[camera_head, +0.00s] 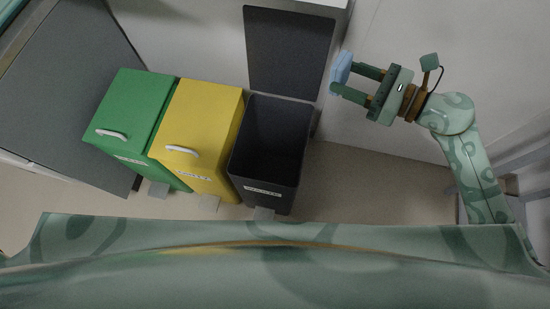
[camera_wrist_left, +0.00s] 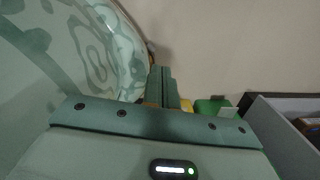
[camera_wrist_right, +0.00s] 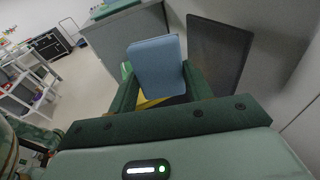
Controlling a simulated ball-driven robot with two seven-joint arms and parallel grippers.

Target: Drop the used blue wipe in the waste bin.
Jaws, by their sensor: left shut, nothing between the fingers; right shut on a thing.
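The blue wipe (camera_head: 342,67) is a flat light-blue piece at the fingertips of my right gripper (camera_head: 346,78), which is shut on it. In the right wrist view the wipe (camera_wrist_right: 158,65) stands up between the fingers. My right gripper is in the air, to the right of the dark grey waste bin (camera_head: 262,187). That bin is open, its lid (camera_head: 290,52) standing upright behind the dark opening; the bottom inside is too dark to make out. My left gripper (camera_wrist_left: 162,82) shows in the left wrist view, shut and empty.
A green bin (camera_head: 125,112) and a yellow bin (camera_head: 203,125), both with shut lids and white handles, stand in a row left of the dark bin. A grey cabinet (camera_head: 65,85) is further left. A pale wall (camera_head: 400,30) is behind. Clear floor lies right of the bins.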

